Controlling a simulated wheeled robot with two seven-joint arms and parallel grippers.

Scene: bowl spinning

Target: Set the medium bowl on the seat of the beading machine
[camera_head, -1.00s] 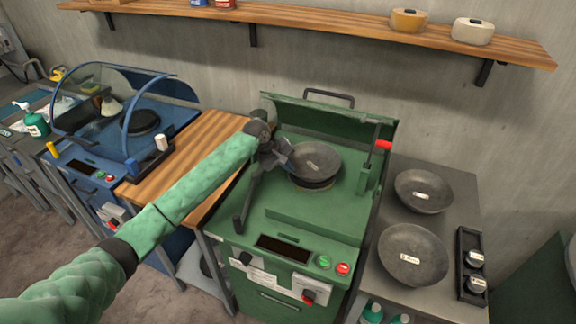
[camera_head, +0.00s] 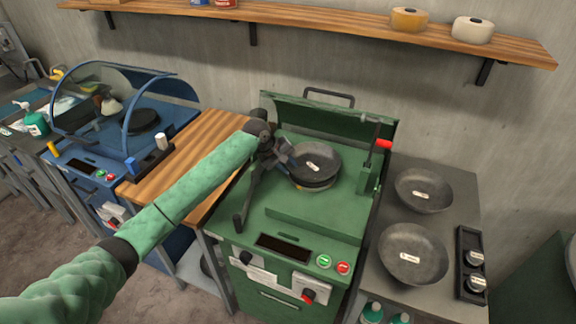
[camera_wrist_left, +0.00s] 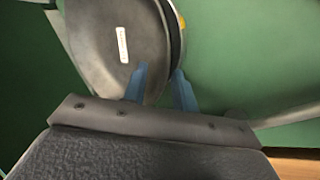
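The medium bowl (camera_head: 316,158), dark grey with a white label, is at the seat (camera_head: 318,186) of the green beading machine (camera_head: 300,215). The bowl covers most of the seat; whether it rests fully flat is hard to tell. My left gripper (camera_head: 287,158) is at the bowl's left rim. In the left wrist view, its two blue fingers (camera_wrist_left: 160,78) stand apart on either side of the bowl's edge, one over the inside of the bowl (camera_wrist_left: 115,45) and one outside. A gap shows between them. My right gripper is not in view.
Two grey bowls, an upper one (camera_head: 424,190) and a larger lower one (camera_head: 412,254), sit on the side table at right, beside a black tray (camera_head: 468,264). A red-tipped lever (camera_head: 383,144) stands right of the seat. A blue machine (camera_head: 120,135) stands left of the wooden table.

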